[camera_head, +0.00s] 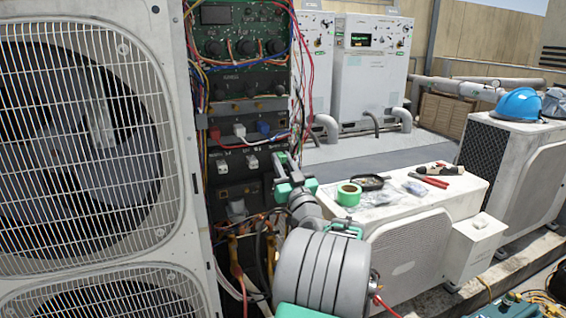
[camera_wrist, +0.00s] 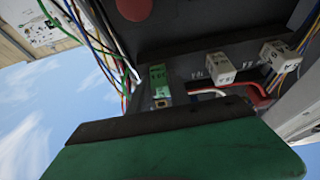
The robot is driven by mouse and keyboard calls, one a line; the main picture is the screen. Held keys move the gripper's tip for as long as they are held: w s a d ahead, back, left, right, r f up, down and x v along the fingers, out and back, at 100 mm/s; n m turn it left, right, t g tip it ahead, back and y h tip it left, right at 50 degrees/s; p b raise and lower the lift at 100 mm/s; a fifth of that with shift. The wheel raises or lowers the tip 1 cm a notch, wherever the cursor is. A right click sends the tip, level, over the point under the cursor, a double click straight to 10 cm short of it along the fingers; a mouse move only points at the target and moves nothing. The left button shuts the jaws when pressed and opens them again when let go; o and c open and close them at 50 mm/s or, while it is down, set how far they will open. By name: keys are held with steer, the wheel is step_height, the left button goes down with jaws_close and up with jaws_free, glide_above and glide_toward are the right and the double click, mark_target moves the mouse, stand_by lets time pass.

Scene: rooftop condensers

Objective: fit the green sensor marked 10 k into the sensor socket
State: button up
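My gripper (camera_head: 284,172) is at the right edge of the open control panel (camera_head: 231,180), at the height of a row of white plugs. In the wrist view a large green part with a dark edge, likely of my gripper, fills the bottom. Just beyond that edge is a small green block with a pale label (camera_wrist: 159,76), which looks like the green sensor. Its marking is too small to read. I cannot tell whether my fingers hold it or it sits in the panel. I cannot make out the sensor socket for sure.
White plugs (camera_wrist: 220,68) sit in the dark panel beside the green block. Loose coloured wires (camera_head: 299,75) hang along the panel's right side. A white condenser unit (camera_head: 405,238) at right carries green tape (camera_head: 348,195), a small dark tray (camera_head: 370,182) and red-handled pliers (camera_head: 428,181).

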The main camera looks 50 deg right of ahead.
steer(key=o, duration=0.4)
steer(key=shift+o, duration=0.2)
steer(key=shift+f, duration=0.1)
